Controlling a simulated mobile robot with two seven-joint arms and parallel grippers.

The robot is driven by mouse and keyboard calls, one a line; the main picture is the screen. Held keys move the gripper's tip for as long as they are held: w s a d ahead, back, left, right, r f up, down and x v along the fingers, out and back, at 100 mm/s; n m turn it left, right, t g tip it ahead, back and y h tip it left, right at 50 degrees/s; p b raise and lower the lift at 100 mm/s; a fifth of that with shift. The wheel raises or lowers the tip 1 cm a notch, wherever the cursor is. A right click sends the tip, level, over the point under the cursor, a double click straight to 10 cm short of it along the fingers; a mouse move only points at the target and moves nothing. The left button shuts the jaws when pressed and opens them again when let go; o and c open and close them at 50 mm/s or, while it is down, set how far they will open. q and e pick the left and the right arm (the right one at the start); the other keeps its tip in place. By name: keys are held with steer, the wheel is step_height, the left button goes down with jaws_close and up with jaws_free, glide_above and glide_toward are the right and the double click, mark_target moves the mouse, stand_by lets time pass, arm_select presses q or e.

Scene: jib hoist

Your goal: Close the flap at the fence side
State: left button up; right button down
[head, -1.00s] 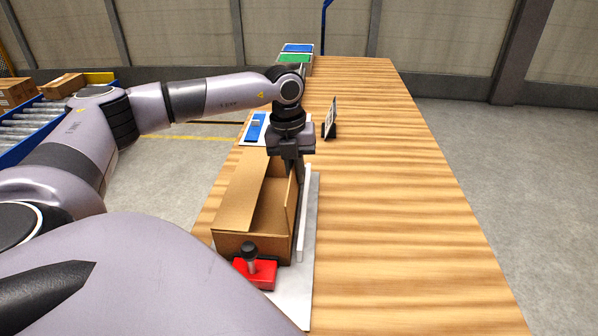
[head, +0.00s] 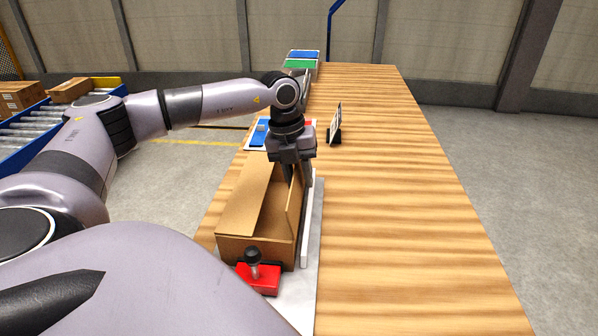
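An open brown cardboard box (head: 258,252) stands on a white board on the table. A long white fence (head: 306,235) runs along its right side. The fence-side flap (head: 294,212) stands steeply up from the box's right edge. The opposite flap (head: 246,203) slopes over the left part of the box, and a gap into the box shows between the two. My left gripper (head: 300,178) points down at the far end of the fence-side flap, with a dark finger between flap and fence. Whether it touches the flap or how far its fingers are apart is unclear. My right gripper is out of view.
A red clamp with a black knob (head: 258,277) sits at the box's near end. A small upright sign (head: 335,127) and a tray with blue parts (head: 257,134) stand beyond the gripper. The table's right half (head: 410,200) is clear.

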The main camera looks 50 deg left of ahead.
arm_select(q)
steer(key=shift+r, duration=0.15)
step_height(320, 180, up, 7)
steer(key=a, duration=0.1)
steer(key=shift+s, duration=0.45)
steer(key=shift+d, duration=0.1)
jaws_close()
steer(key=shift+w+d+r+p, duration=0.2)
steer(key=shift+w+p, duration=0.1)
steer(key=shift+p, duration=0.1)
steer(key=w+d+r+g+y+p, duration=0.4)
steer(key=w+d+r+p, duration=0.15)
steer(key=d+r, duration=0.2)
glide_above(299, 175)
steer(key=w+d, duration=0.1)
steer(key=shift+d+f, duration=0.1)
steer(key=shift+f, duration=4.6)
